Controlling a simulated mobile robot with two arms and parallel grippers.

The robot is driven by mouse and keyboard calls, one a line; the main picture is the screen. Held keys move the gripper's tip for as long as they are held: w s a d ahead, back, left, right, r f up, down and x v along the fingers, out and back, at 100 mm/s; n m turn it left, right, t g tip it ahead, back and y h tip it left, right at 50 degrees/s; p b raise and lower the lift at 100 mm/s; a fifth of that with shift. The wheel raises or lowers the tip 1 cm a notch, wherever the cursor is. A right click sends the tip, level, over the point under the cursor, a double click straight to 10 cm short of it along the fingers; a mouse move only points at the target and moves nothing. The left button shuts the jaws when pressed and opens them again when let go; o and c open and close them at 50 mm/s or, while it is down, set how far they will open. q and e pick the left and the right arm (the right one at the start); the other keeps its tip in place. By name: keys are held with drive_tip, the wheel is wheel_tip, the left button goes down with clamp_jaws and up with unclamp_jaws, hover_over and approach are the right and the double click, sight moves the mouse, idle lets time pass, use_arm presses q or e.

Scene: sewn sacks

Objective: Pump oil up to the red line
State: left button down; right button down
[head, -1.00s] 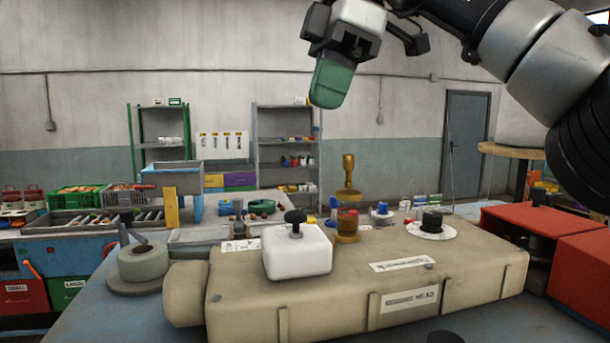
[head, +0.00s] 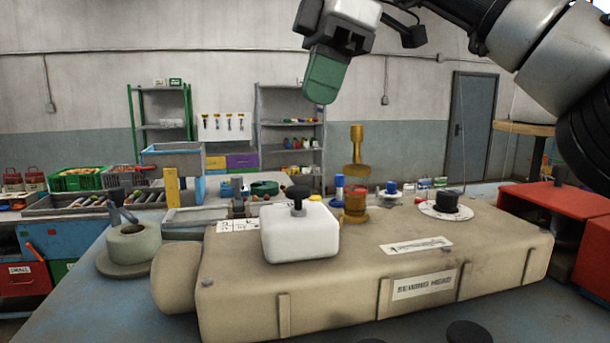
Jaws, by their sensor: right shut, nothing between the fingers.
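A brass oil pump stands at the back edge of the beige machine body (head: 330,295). Its upright plunger (head: 356,150) is above a small amber cup (head: 355,203). A red line and the oil level are too small to make out. My right gripper (head: 321,80), with green fingers, hangs high above and slightly left of the plunger, clear of it. It is shut and empty. My left gripper is not in view.
A white block with a black knob (head: 300,232) sits left of the pump on the machine. A black knob on a white disc (head: 446,204) is at right. A grey-green spool (head: 133,244) stands at left. Red boxes (head: 555,208) are at right. The air around the plunger is clear.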

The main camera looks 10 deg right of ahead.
sight(298, 188)
drive_tip(key=x, duration=0.2)
drive_tip(key=p+x, duration=0.1)
drive_tip(key=x, duration=0.2)
drive_tip(key=p+x, duration=0.1)
drive_tip(key=x, duration=0.2)
drive_tip(key=shift+s+d+f, duration=0.1)
drive_tip(key=shift+s+d, duration=0.1)
drive_tip(key=shift+d, duration=0.15)
drive_tip(key=shift+w+f, duration=0.1)
drive_tip(key=shift+f, duration=0.6)
drive_tip(key=shift+a, duration=0.1)
